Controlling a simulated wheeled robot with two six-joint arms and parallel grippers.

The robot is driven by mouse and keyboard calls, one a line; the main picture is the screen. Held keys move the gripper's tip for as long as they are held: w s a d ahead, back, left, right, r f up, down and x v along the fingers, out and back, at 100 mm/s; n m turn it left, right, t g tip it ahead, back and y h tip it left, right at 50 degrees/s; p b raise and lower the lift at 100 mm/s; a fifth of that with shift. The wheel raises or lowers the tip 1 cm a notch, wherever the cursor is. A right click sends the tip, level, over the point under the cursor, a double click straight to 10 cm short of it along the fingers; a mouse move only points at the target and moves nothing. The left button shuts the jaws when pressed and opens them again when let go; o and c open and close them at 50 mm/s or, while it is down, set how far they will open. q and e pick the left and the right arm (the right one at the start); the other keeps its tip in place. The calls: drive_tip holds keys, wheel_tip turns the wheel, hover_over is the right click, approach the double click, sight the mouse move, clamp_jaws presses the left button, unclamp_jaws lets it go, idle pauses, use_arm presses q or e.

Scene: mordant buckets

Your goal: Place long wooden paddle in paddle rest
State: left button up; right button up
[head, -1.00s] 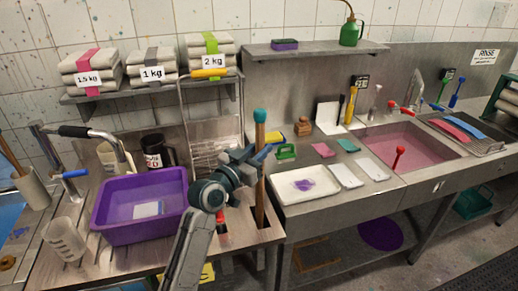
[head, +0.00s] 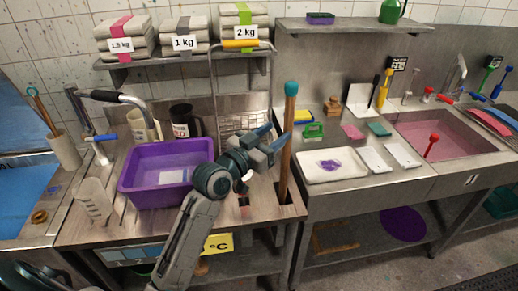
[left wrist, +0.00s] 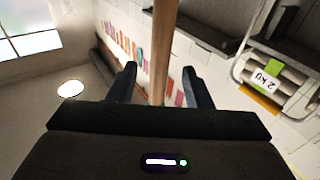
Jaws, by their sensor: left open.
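The long wooden paddle (head: 286,150) has a teal top end and stands nearly upright in the head view. Its lower end sits in a dark slot, the paddle rest (head: 278,188), at the right front corner of the left counter; the part below the counter top is hidden. My left gripper (head: 273,139) is open just left of the shaft, with the fingertips close to it; I cannot tell whether they touch. In the left wrist view the shaft (left wrist: 164,45) lines up between the two open fingers (left wrist: 158,82). My right gripper is not in view.
A purple tub (head: 150,195) stands left of my arm. A wire rack (head: 243,122) is behind the gripper. A white tray (head: 345,177) lies on the right counter beside the paddle. Weighted bags (head: 180,28) sit on the shelf above.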

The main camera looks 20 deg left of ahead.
use_arm(q)
drive_tip(key=b+v, duration=0.1)
drive_tip(key=v, duration=0.5)
drive_tip(key=shift+s, duration=0.1)
